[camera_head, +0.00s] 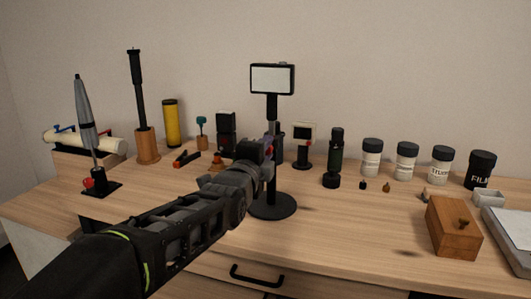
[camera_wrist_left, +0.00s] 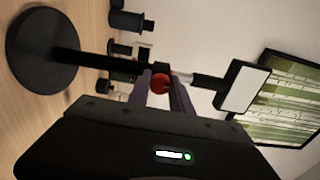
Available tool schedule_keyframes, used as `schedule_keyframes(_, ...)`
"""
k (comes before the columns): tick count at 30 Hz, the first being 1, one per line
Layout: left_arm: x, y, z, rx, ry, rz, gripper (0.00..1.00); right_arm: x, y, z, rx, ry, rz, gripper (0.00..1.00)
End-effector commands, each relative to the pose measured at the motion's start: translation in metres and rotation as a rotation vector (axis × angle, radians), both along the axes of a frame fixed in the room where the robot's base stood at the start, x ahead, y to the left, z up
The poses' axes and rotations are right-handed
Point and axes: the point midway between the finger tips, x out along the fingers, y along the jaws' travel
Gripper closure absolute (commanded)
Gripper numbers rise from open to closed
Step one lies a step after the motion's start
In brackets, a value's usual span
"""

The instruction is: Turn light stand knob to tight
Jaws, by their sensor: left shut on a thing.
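The light stand (camera_head: 272,208) stands upright on the table, with a round black base, a black pole and a pale rectangular light panel (camera_head: 272,79) on top. In the left wrist view the stand (camera_wrist_left: 42,50) lies sideways across the picture. Its red knob (camera_wrist_left: 160,84) sits on the pole between the two fingers of my left gripper (camera_wrist_left: 160,78). The left gripper (camera_head: 268,150) reaches the pole at about mid height in the head view and is shut on the knob. There the gripper mostly hides the knob. My right gripper is not in view.
The wooden table (camera_head: 340,225) holds a grey tripod piece (camera_head: 86,112) at left and a yellow tube (camera_head: 171,123) behind. Several film canisters (camera_head: 406,161) and a wooden box (camera_head: 453,228) stand at right. The front middle is mostly clear.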

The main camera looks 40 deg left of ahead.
Motion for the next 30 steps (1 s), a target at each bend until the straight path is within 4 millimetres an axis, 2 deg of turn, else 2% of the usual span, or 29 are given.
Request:
schedule_keyframes(7, 0.000, 0.000, -0.001, -0.002, 0.002, -0.001, 1.00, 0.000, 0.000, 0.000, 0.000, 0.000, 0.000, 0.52)
schedule_keyframes(8, 0.000, 0.000, -0.001, -0.002, 0.002, -0.001, 0.72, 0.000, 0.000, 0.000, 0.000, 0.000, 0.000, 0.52)
schedule_keyframes(15, 0.000, 0.000, 0.000, -0.002, 0.000, 0.000, 0.52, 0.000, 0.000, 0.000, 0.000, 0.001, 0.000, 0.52)
schedule_keyframes(25, -0.003, -0.001, 0.000, 0.000, 0.000, 0.000, 0.52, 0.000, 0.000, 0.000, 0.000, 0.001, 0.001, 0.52)
schedule_keyframes(30, -0.019, -0.008, 0.001, 0.002, -0.002, -0.001, 0.52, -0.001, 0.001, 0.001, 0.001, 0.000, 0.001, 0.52)
